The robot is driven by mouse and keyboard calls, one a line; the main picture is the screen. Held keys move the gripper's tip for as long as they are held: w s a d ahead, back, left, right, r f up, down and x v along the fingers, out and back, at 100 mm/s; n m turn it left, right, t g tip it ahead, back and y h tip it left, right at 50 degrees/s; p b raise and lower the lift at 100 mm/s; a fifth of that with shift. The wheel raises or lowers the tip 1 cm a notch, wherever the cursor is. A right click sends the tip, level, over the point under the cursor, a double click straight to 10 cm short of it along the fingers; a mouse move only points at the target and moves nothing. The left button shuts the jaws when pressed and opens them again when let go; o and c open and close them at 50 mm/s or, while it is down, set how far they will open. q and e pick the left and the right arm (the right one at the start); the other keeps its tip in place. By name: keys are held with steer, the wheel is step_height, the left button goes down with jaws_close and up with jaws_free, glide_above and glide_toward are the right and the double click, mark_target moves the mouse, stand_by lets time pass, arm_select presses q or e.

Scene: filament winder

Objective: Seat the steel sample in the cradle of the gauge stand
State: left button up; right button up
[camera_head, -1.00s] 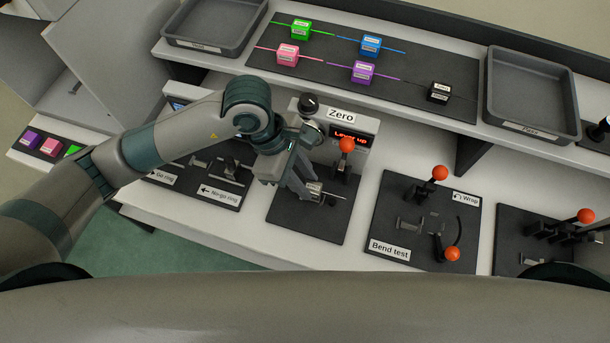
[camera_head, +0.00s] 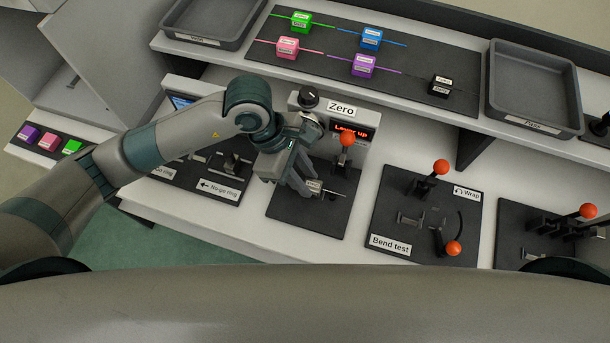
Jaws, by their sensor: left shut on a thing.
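The gauge stand is a dark base plate (camera_head: 300,221) with a grey upright behind it, a "Zero" label, a red display (camera_head: 352,129) reading "Lever up" and a lever with an orange ball (camera_head: 347,139). My left gripper (camera_head: 309,191) points down over the plate, left of the lever. It is shut on the steel sample (camera_head: 337,195), a small piece with a pale tag and a thin rod sticking out to the right. The cradle is hidden behind the gripper and the sample, so I cannot tell whether the sample touches it. My right gripper is out of view.
The bend test plate (camera_head: 377,225) with orange-knobbed levers stands to the right. A ring gauge plate (camera_head: 222,207) lies left, under my left arm. On the upper shelf are coloured samples on a dark mat (camera_head: 330,38) and two grey trays (camera_head: 533,75) (camera_head: 208,40).

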arm_select(q)
steer(key=shift+f+b, duration=0.1)
steer(key=shift+b, duration=0.7)
stand_by(1.3)
steer(key=shift+f+b, duration=0.45)
steer(key=shift+b, duration=0.8)
stand_by(1.1)
steer(key=o, duration=1.5)
steer(key=shift+o, duration=0.2)
steer(key=shift+r, duration=0.1)
steer(key=shift+r+p, duration=1.7)
steer(key=shift+r, duration=2.25)
